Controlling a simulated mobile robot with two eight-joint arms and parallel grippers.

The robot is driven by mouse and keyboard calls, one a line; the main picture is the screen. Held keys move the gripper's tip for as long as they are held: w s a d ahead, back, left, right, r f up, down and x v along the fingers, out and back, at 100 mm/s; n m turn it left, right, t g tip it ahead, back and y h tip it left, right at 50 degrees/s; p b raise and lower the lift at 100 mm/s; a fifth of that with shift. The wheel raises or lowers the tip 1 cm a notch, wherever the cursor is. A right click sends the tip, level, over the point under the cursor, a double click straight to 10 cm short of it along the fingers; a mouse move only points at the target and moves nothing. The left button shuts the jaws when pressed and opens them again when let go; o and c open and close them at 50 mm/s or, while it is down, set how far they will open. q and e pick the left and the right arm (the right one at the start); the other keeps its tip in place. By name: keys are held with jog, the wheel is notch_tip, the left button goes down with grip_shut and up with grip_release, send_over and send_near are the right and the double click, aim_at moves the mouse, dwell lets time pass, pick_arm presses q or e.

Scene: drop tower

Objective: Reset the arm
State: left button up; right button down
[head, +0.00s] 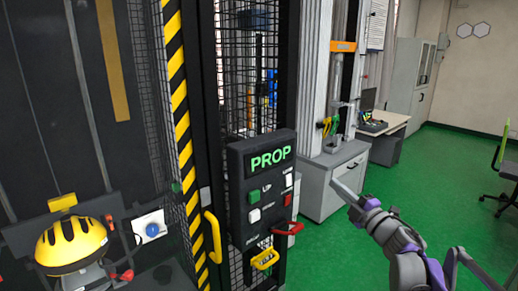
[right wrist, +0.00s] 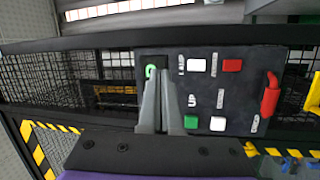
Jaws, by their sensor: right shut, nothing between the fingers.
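My right gripper (head: 335,182) comes in from the lower right of the head view. Its fingers are closed together and empty, and they point toward the control panel (head: 239,208) of the tower. In the right wrist view the shut fingers (right wrist: 160,75) overlap the panel (right wrist: 250,122) and hide part of its display. I cannot tell contact from this, but in the head view the tips are right of the panel and apart from it. The panel has a green "PROP" display (head: 270,159), a green UP button (head: 254,197), white and red buttons, and a red lever (head: 290,229). My left gripper is not in view.
A yellow handle (head: 213,237) is on the cage door beside a striped post (head: 178,85). A yellow-helmeted headform (head: 72,243) is at lower left. A grey cabinet (head: 335,190) stands behind my right gripper. Green floor (head: 455,180) is open at right, with a chair (head: 506,165).

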jog(key=s+d+f+m+g+h, duration=0.1)
jog(key=s+f+m+g+h, duration=0.1)
jog(key=s+f+m+h, duration=0.55)
jog(key=s+f+m+g+h, duration=0.3)
jog(key=s+f+m+h, duration=0.15)
jog(key=s+m, duration=0.5)
jog(key=s+a+f+m+g+y, duration=0.2)
jog(key=s+a+f+g, duration=0.2)
jog(key=s+f, duration=0.5)
jog(key=s+a+f+m+g+y, duration=0.1)
jog(key=s+a+f+g, duration=0.3)
jog(key=s+f, duration=0.5)
jog(key=s+a, duration=0.1)
jog(key=s, duration=0.2)
jog(key=shift+m+y, duration=0.4)
jog(key=shift+w, duration=0.15)
